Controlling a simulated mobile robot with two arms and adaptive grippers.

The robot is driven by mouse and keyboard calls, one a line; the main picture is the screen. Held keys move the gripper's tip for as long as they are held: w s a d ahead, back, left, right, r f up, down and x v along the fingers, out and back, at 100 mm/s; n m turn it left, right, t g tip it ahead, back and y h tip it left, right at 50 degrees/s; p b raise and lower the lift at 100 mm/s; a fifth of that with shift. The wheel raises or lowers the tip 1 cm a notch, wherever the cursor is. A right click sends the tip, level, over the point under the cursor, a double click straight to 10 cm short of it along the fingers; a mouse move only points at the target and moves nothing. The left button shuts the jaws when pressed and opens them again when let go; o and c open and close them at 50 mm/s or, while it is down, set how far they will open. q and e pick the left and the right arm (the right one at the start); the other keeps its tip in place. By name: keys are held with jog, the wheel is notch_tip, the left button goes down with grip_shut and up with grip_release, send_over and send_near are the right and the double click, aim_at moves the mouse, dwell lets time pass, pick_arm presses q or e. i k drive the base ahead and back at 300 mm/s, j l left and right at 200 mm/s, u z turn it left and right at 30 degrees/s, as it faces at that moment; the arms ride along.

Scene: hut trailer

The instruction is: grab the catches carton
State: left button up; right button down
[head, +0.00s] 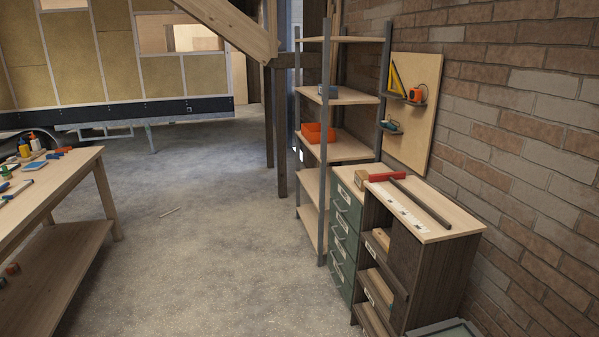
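No carton can be read as the catches carton from here; labels are too small. Neither of my grippers is in the head view.
A wooden workbench (50,190) with bottles and small tools stands at the left. A dark wood cabinet (425,265) with a long bar (421,203) on top is at the right, against the brick wall. The concrete floor (205,230) between is mostly clear.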

aim_at(361, 176)
jog(key=i+j+u, duration=0.1)
jog(key=i+u, duration=0.3)
jog(key=i, duration=1.65)
jog(key=i+z, duration=0.1)
jog(key=i, duration=0.4)
jog(key=i+j+z, duration=0.15)
jog(key=i, duration=0.35)
jog(key=i+j+z, duration=0.1)
jog(key=i, duration=0.45)
jog(key=i+j+z, duration=0.1)
jog(key=i, duration=0.4)
jog(key=i+z, duration=0.3)
jog(key=z, duration=0.15)
jog(key=i+j+z, duration=0.25)
jog(key=z, duration=0.2)
jog(key=i+j+z, duration=0.25)
jog(key=z, duration=0.2)
jog(key=i+j+z, duration=0.2)
jog(key=j+z, duration=0.25)
jog(key=i+j+z, duration=0.15)
jog(key=z, duration=0.3)
jog(key=j, duration=0.1)
